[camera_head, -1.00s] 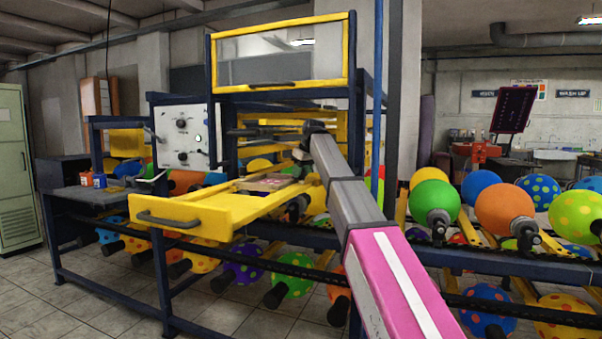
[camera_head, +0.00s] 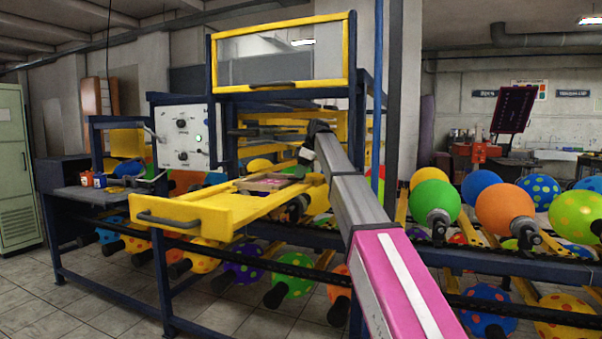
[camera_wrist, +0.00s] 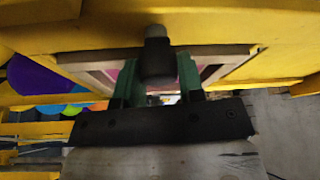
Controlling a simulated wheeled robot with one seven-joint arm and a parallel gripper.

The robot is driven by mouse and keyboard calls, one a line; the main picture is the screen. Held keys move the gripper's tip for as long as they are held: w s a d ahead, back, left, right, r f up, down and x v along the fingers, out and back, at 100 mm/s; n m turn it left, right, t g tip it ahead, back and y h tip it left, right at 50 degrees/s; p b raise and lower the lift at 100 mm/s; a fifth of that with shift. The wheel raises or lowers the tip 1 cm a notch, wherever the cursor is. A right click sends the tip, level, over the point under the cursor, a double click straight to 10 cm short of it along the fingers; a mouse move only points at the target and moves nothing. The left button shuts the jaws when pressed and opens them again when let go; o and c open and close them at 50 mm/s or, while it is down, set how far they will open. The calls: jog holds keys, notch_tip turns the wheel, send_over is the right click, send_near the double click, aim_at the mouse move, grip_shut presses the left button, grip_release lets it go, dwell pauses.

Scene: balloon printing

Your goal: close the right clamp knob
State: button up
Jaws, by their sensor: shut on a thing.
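The dark clamp knob (camera_wrist: 157,58) shows in the wrist view, at the edge of a wooden-framed screen (camera_wrist: 215,62) with pink parts. My gripper (camera_wrist: 158,82) has its two green fingers on either side of the knob and is shut on it. The knob stands in front of the frame, so part of the frame is hidden. In the head view the framed screen (camera_head: 268,183) lies flat on the yellow pull-out tray (camera_head: 208,214). My gripper is beside the screen's right end there, small and partly hidden, and the knob cannot be made out.
The blue machine frame has a yellow-framed window (camera_head: 280,60) above the tray. A control panel (camera_head: 184,138) stands to the left. Several balloons, among them a green one (camera_head: 434,197) and an orange one (camera_head: 505,209), sit on racks to the right and below.

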dwell(0.4)
jog(key=o, duration=0.9)
jog(key=shift+r, duration=0.1)
jog(key=v, duration=1)
jog(key=shift+d+r, duration=0.1)
jog(key=shift+r, duration=0.25)
jog(key=shift+s, duration=0.1)
